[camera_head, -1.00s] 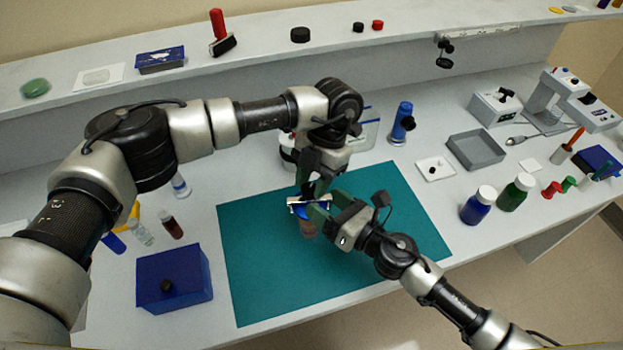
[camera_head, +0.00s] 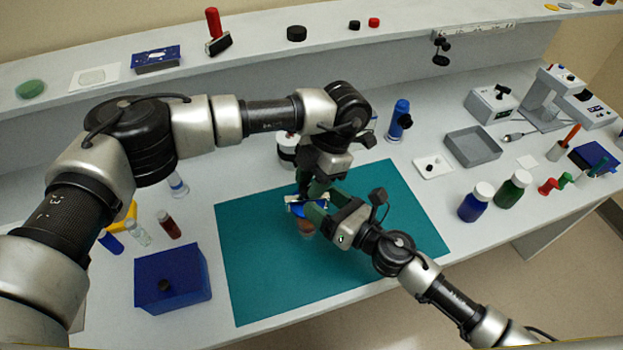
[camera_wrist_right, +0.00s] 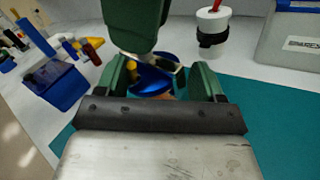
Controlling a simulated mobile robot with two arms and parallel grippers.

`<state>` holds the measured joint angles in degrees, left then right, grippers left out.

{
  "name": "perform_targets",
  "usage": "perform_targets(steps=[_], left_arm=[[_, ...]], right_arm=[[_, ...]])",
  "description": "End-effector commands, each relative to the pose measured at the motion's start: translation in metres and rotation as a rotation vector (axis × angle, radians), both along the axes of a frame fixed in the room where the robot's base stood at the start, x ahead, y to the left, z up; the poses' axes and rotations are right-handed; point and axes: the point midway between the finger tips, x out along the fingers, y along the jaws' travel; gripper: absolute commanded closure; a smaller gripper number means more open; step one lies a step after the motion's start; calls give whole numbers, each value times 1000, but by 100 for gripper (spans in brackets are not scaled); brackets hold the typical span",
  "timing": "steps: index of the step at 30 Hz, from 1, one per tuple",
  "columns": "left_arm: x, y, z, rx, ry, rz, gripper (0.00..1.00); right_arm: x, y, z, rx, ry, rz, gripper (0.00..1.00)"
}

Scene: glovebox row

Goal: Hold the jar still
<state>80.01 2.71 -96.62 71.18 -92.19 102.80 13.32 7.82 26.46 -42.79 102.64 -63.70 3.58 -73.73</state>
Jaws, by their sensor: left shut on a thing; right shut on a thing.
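The jar (camera_head: 307,229) stands on the teal mat (camera_head: 262,284), with its brownish lower part showing under a blue lid (camera_head: 296,210). My left gripper (camera_head: 309,197) comes down from above and is shut at the blue lid. My right gripper (camera_head: 318,214) reaches in from the right and is shut around the jar. In the right wrist view the blue lid (camera_wrist_right: 150,80) lies between the right gripper's green fingers (camera_wrist_right: 160,82), with the left gripper's finger just above it. Most of the jar body is hidden by the grippers.
A dark blue box (camera_head: 180,285) stands left of the mat, with small vials behind it. Blue (camera_head: 474,205) and green (camera_head: 513,191) bottles stand to the right, near a grey tray (camera_head: 474,148). The mat's front and right parts are clear.

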Motion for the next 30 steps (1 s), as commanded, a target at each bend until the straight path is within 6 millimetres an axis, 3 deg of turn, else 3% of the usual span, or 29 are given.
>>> perform_targets(steps=[4, 5, 9, 20, 30], left_arm=[[-3, -3, 0, -7, 6, -6, 89], [-3, -3, 0, -7, 6, -6, 61], [-2, -2, -1, -5, 5, -4, 40], [0, -3, 4, -2, 1, -1, 40], [13, -25, 64, -4, -3, -2, 40]], right_arm=[[0, -1, -5, -4, 8, -4, 67], [0, -1, -5, -4, 9, -4, 67], [0, -1, -5, -4, 8, -4, 67], [0, -1, -5, -5, 8, -2, 67], [-1, -1, -5, -5, 7, -1, 67]])
